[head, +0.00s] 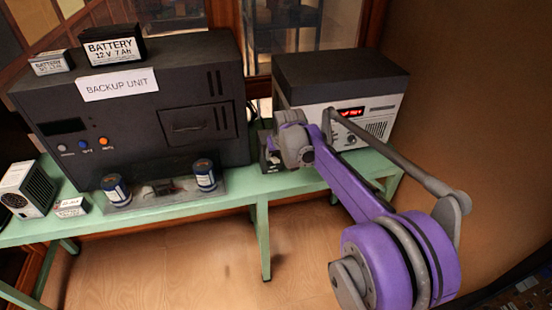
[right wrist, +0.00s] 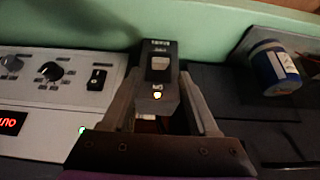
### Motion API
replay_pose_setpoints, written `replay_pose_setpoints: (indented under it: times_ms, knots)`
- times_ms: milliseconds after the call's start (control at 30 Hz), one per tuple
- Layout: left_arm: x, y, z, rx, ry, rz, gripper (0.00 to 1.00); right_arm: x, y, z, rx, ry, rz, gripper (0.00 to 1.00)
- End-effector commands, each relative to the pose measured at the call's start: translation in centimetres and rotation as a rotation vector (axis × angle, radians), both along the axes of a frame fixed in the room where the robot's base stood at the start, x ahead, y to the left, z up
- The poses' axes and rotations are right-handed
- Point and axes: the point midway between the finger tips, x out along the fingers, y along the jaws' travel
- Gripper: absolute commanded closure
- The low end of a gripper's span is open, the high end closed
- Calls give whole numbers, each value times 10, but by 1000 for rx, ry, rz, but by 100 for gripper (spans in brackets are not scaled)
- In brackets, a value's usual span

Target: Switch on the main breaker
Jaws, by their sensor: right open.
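The main breaker appears to be the small dark box (right wrist: 158,50) in the right wrist view, with a grey rocker or lever (right wrist: 158,68) on its face and a lit yellowish lamp near its near end. Its lettering is too blurred to read. My right gripper (right wrist: 160,100) is open, with one finger on each side of the box; I cannot tell whether they touch it. In the head view my right gripper (head: 278,152) is at the gap between two large units, and its wrist mostly hides the box (head: 266,146). My left gripper is not in view.
The dark backup unit (head: 140,110) stands left on the green bench (head: 262,215), with batteries on top. A white-fronted power supply (head: 372,120) with a red display stands right.

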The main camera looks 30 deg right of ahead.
Motion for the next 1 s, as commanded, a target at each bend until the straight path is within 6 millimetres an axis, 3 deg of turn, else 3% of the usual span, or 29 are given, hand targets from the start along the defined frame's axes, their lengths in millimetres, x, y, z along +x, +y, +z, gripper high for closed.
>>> replay_pose_setpoints:
  times_ms: [100, 300, 867, 1000]
  knots:
    - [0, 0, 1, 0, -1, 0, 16, -12, 3, 22, 0, 0, 0, 40]
    - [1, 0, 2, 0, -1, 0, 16, -22, 5, 42, 0, 0, 0, 40]
    - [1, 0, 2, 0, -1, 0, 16, -25, 6, 45, 0, 0, 0, 40]
    - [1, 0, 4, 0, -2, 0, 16, -34, 14, 48, 1, 2, 9, 40]
